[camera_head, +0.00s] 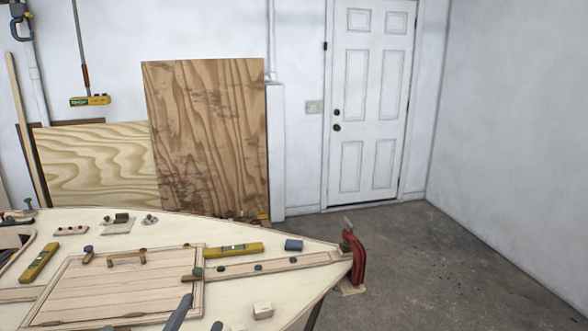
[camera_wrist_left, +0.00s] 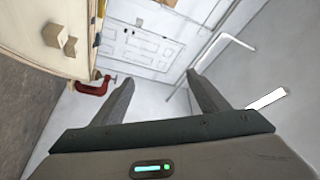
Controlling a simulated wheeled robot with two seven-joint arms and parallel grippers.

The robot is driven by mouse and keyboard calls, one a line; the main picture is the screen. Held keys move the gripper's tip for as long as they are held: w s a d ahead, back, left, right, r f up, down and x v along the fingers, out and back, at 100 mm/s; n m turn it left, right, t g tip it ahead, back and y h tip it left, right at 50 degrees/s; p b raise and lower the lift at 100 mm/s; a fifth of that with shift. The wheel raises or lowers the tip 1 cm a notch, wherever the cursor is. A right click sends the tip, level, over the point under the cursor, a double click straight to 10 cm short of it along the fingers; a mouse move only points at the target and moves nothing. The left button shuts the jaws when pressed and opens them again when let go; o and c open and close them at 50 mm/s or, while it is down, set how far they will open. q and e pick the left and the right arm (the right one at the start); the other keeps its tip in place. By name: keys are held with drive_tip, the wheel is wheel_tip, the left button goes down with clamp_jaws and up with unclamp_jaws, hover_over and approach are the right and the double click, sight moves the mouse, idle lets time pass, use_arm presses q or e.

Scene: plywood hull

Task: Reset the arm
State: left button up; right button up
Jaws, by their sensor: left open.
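My left gripper (camera_head: 198,314) shows at the bottom edge of the head view as dark grey fingertips in front of the hatch panel. In the left wrist view my left gripper (camera_wrist_left: 160,77) is open, with its two fingers spread and nothing between them. The pale plywood hull (camera_head: 240,285) lies below and around it in the head view. In the wrist view the hull (camera_wrist_left: 40,25) is at the upper left, apart from the fingers. My right gripper does not show in either view.
A red clamp (camera_head: 356,258) grips the hull's right tip. A white door (camera_head: 368,110) stands behind. The concrete floor (camera_head: 450,270) at right is clear.

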use_arm(q)
drive_tip(key=s+a+f+n+g+y, duration=0.25)
drive_tip(key=s+f+n+g, duration=0.2)
drive_tip(key=f, duration=0.45)
drive_tip(key=s+a+f+n+g+y, duration=0.2)
drive_tip(key=s+a+f+n+g, duration=0.15)
drive_tip(key=s+f, duration=0.35)
drive_tip(key=s+d+f+n+g+h, duration=0.15)
drive_tip(key=s+f+g, duration=0.35)
drive_tip(key=s, duration=0.5)
drive_tip(key=s+d+f+n+g, duration=0.1)
drive_tip(key=s+f+n+g, duration=0.2)
drive_tip(key=s+f, duration=0.6)
wheel_tip(320, 180, down, 22)
drive_tip(key=w+d, duration=0.1)
drive_tip(key=s+f, duration=0.6)
drive_tip(key=f, duration=0.4)
drive_tip(key=s+f, duration=0.7)
drive_tip(key=f, duration=0.2)
drive_tip(key=shift+a+f+m+g, duration=0.3)
drive_tip(key=shift+a+f+m, duration=0.05)
drive_tip(key=shift+a+m, duration=0.1)
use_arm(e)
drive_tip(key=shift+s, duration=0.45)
